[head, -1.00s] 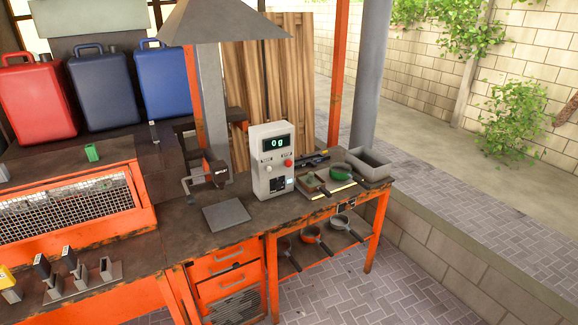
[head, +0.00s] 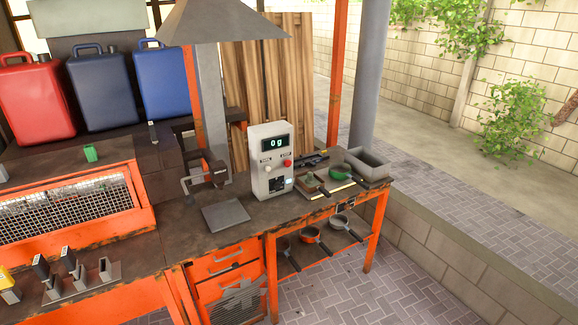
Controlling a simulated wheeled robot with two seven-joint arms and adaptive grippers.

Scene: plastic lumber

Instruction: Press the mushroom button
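A grey control box (head: 270,160) stands upright on the workbench in the head view, with a dark display reading "0 g". A red mushroom button (head: 287,163) sits on the right of its front face, below the display. Neither of my grippers shows in the head view, and nothing touches the box's front.
A flat grey plate (head: 226,216) lies left of the box. Right of it are trays with a green scoop (head: 340,173) and a grey bin (head: 367,165). Pans (head: 311,235) sit on the shelf below. Red and blue canisters (head: 163,83) stand at the back left.

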